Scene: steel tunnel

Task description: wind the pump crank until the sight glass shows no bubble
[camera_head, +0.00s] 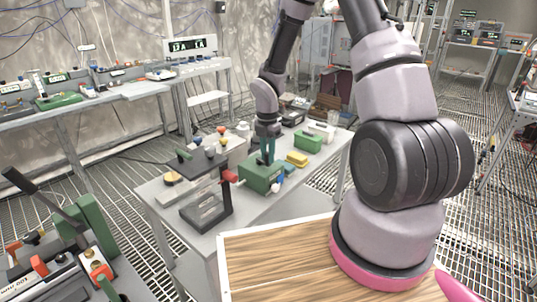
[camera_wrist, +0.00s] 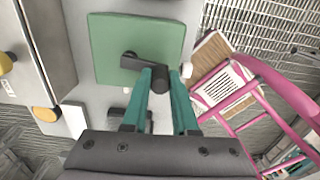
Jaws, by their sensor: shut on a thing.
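The pump is a green box (camera_head: 262,178) on the grey steel table, and it fills the upper middle of the wrist view (camera_wrist: 112,35). Its black crank arm (camera_wrist: 134,62) lies on the top face, pointing from a hub at the left to a round black knob (camera_wrist: 160,80). My gripper (camera_wrist: 161,92) has teal fingers closed on either side of that knob. In the head view my gripper (camera_head: 267,150) reaches straight down onto the box. A small white fitting (camera_wrist: 186,70) shows at the box's right edge. I cannot make out a sight glass or bubble.
A dark clamp-like stand (camera_head: 206,205) stands left of the pump. A yellow block (camera_head: 297,159) and another green box (camera_head: 308,142) sit behind it, to the right. Green lever equipment (camera_head: 92,225) is at the left front. My pink-railed base is close to the table.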

